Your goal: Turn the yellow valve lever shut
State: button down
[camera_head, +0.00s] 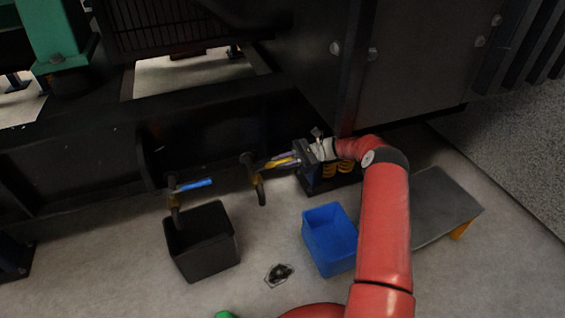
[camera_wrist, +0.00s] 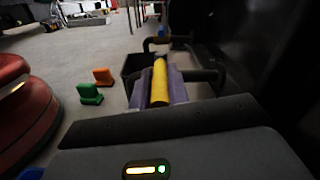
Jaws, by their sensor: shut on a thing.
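The yellow valve lever (camera_head: 281,162) sits on a dark pipe with a downturned end (camera_head: 260,188), low on the genset's side. It points right, toward my gripper (camera_head: 284,160). In the wrist view the yellow lever (camera_wrist: 160,84) lies lengthwise between the two grey-purple fingers of my gripper (camera_wrist: 160,90), which are shut on it. The fingers hide part of its sides. A second valve with a blue lever (camera_head: 196,185) is on another pipe to the left; its lever also points right.
A black bin (camera_head: 203,243) stands under the blue-lever pipe, and a blue bin (camera_head: 331,238) stands right of it. A dark object (camera_head: 279,273) lies on the floor between. A grey low platform (camera_head: 440,205) is at right. Green (camera_wrist: 90,94) and orange (camera_wrist: 103,76) items stand on the floor.

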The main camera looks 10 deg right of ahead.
jog(key=c, duration=1.4)
grip_release()
jog(key=shift+o, duration=0.2)
jog(key=w+d, duration=0.1)
jog(key=d, duration=0.6)
jog(key=shift+w+d, duration=0.25)
jog(key=shift+d, duration=0.05)
jog(key=shift+s, duration=0.1)
